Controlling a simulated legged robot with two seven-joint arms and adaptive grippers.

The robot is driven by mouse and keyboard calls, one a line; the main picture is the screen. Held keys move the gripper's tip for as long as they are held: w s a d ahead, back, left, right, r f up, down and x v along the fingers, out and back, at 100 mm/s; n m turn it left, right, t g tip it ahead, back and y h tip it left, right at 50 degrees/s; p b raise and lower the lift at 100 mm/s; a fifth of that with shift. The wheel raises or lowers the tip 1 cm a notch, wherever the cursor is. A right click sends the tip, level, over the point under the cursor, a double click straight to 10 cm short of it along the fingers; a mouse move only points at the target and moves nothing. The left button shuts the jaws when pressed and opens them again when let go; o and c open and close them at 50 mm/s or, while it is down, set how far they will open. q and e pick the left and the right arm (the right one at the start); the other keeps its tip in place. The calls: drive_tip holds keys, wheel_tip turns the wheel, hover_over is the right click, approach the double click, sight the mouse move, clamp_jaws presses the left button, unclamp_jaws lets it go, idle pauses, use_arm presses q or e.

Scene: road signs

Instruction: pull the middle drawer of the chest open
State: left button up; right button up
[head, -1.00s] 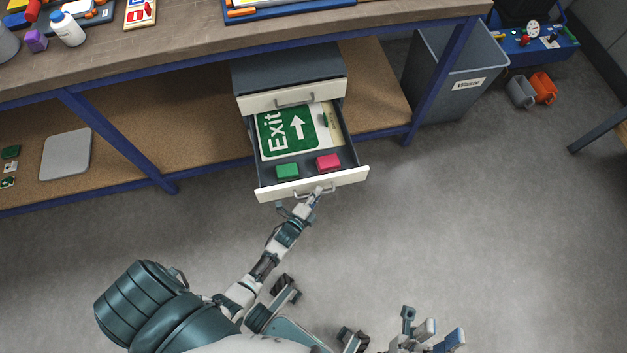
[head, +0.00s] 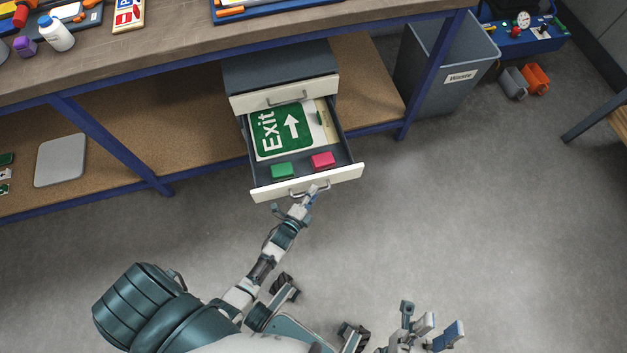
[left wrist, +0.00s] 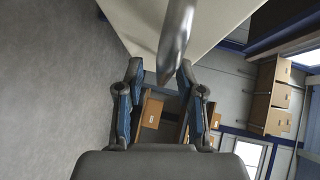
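The chest (head: 280,66) is a dark grey unit under the workbench. Its middle drawer (head: 312,183) is pulled far out below the shut top drawer (head: 284,98). Inside lie a green Exit sign (head: 280,132), a green block (head: 282,171) and a pink block (head: 322,160). My left gripper (head: 296,203) is just in front of the drawer's bar handle (head: 318,189). In the left wrist view its fingers (left wrist: 160,72) are apart, with the metal handle (left wrist: 176,42) just beyond the tips. My right gripper (head: 432,325) is open and empty above the floor.
A grey Waste bin (head: 440,75) stands right of the chest. Blue bench legs (head: 110,145) flank the chest, with a lower shelf (head: 180,125) behind. A stool (head: 610,115) is at the far right. The floor (head: 480,210) in front is clear.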

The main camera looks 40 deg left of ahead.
use_arm(q)
drive_tip(key=s+r, duration=0.1)
drive_tip(key=s, duration=1)
drive_tip(key=shift+d+r, duration=0.25)
drive_tip(key=shift+d, duration=0.1)
